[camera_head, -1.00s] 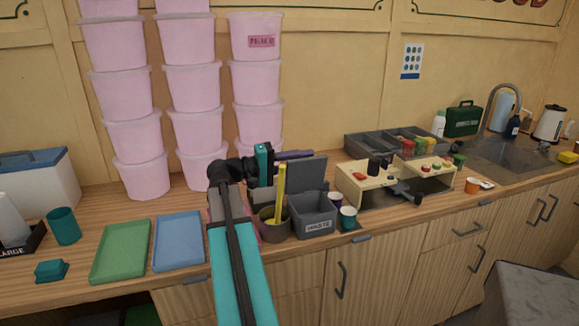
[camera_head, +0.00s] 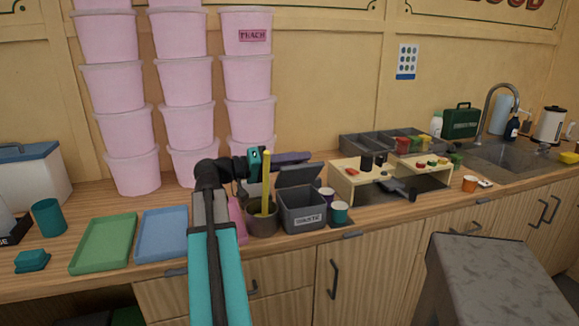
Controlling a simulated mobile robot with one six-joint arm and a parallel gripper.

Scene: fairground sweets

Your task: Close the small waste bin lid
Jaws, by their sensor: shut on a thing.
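The small grey waste bin (camera_head: 303,219) stands on the wooden counter with a "WASTE" label on its front. My gripper (camera_head: 292,158) is at the top edge of the lid, reaching in from the left, shut on the lid. The fingertips are small and partly merge with the lid's edge.
A brown pot (camera_head: 262,222) holding a yellow stick stands just left of the bin. Teal (camera_head: 340,212) and purple cups are close on the right, near a wooden rack (camera_head: 346,187). Blue (camera_head: 163,235) and green trays lie left. Pink tubs (camera_head: 187,127) are stacked behind.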

